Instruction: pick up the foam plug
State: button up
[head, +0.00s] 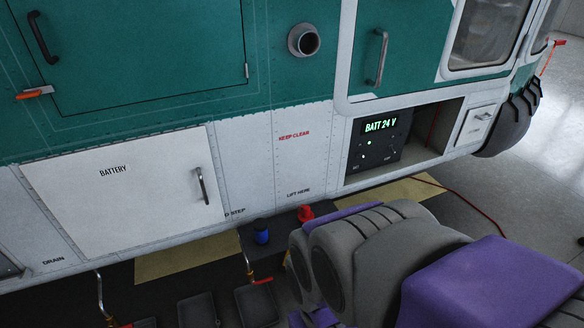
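I cannot tell for sure which thing is the foam plug. A small red object (306,213) stands low beside the helicopter, partly hidden behind my purple and grey arm links, and may be it. A dark blue cylinder (261,232) stands upright to its left on a dark mat or tray (252,246). My arm links fill the lower right of the head view. My gripper's fingers do not show.
The helicopter's white and green side has a closed battery door (130,190), a round pipe opening (304,40) and an open bay with a lit battery panel (377,137). Grey floor (505,178) is clear at right, apart from a red cable (462,195).

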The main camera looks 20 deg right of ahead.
aim_at(305, 215)
jog(key=k+l+z, duration=0.15)
jog(key=k+z, duration=0.25)
jog(key=k, duration=0.25)
jog(key=i+j+z, duration=0.15)
jog(key=z, duration=0.35)
jog(key=i+j+z, duration=0.1)
jog(key=j+z, duration=0.15)
jog(key=z, duration=0.25)
jog(key=j+z, duration=0.25)
jog(key=z, duration=0.25)
jog(key=i+j, duration=0.1)
jog(key=j, duration=0.65)
jog(key=i+j, duration=0.1)
jog(key=j, duration=0.65)
jog(key=i+j, duration=0.1)
jog(key=j, duration=0.65)
